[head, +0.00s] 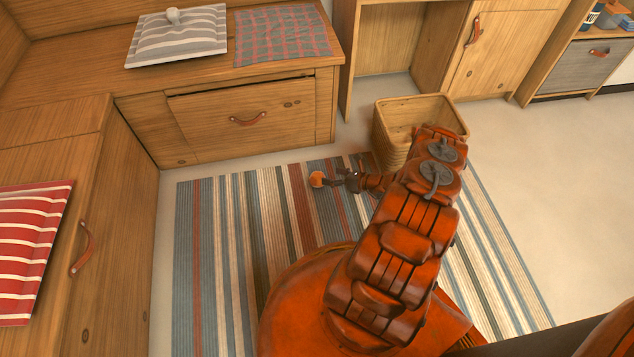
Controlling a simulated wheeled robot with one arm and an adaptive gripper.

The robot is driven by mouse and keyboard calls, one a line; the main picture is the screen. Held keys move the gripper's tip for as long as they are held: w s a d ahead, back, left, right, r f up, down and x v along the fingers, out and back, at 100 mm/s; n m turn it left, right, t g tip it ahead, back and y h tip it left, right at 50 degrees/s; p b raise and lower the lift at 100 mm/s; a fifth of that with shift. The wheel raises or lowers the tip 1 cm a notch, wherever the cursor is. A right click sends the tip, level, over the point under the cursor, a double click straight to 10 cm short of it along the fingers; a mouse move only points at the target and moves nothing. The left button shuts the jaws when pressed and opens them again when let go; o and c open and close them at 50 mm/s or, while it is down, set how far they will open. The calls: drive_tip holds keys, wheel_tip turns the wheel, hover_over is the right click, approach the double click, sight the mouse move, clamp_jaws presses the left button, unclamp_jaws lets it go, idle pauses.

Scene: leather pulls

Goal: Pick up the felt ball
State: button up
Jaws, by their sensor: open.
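A small orange ball (317,179), which looks like the felt ball, shows over the striped rug (233,250), near its back edge. My gripper (335,181) is just right of the ball, with its dark fingers pointing left toward it. The gripper is open. The fingers are small in this view, and I cannot tell whether they touch the ball or reach around it. My orange arm covers the middle and right of the rug.
A wicker basket (390,135) stands behind my arm. A wooden bench with a drawer (245,118) is at the back left, with a striped cushion (178,42) and a checked cloth (282,35). A red striped cushion (30,250) lies at left. Bare floor (545,180) is at right.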

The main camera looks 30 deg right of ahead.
sight(320, 176)
drive_tip(key=f, duration=0.1)
drive_tip(key=f+m, duration=0.1)
drive_tip(key=s+d+f+h, duration=0.1)
drive_tip(key=shift+b+x, duration=0.6)
drive_tip(key=shift+x, duration=0.75)
drive_tip(key=shift+w+a+f+m+b, duration=0.15)
drive_tip(key=shift+w+f+m+b, duration=0.1)
drive_tip(key=shift+w+m+b, duration=0.1)
drive_tip(key=shift+b+x, duration=1)
drive_tip(key=shift+x, duration=1.1)
drive_tip(key=shift+w+r, duration=0.15)
drive_tip(key=shift+r, duration=0.05)
drive_tip(key=shift+c, duration=0.2)
drive_tip(key=c, duration=1.2)
